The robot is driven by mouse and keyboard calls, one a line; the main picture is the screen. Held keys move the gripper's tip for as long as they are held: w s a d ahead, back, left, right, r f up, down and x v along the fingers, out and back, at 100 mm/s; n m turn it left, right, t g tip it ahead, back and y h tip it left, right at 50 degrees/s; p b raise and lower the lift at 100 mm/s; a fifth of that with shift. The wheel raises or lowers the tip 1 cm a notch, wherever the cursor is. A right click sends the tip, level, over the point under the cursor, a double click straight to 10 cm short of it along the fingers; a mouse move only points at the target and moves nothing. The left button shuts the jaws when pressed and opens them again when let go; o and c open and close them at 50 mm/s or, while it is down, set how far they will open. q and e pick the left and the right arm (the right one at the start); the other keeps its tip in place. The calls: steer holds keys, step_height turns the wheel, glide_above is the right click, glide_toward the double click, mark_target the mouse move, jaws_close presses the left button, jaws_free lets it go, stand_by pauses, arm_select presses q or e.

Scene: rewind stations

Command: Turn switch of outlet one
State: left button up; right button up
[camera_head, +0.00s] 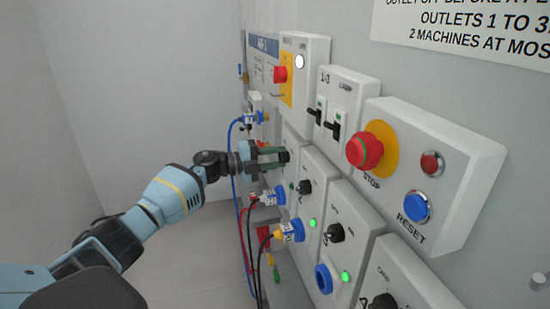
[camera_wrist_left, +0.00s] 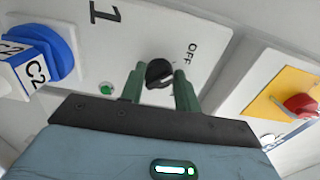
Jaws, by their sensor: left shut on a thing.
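The outlet one box (camera_wrist_left: 170,25) is a white panel marked "1" and "OFF" in the left wrist view. Its black rotary switch (camera_wrist_left: 159,74) sits between the two green fingers of my left gripper (camera_wrist_left: 160,88), which is shut on it. A small green lamp (camera_wrist_left: 106,89) is on the same panel. In the head view my left gripper (camera_head: 285,156) reaches the panel from the left, and its fingers hide the switch there. My right gripper is not in view.
A blue plug marked C2 (camera_wrist_left: 40,62) sits beside the switch. Below my gripper in the head view are more black switches (camera_head: 335,233), blue plugs (camera_head: 291,231) and hanging cables. A red stop button (camera_head: 365,151) and blue reset button (camera_head: 417,207) are at the right.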

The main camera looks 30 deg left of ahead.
arm_select(q)
steer(key=o, duration=1)
steer(key=shift+b+v, duration=0.3)
steer(key=shift+v, duration=3.65)
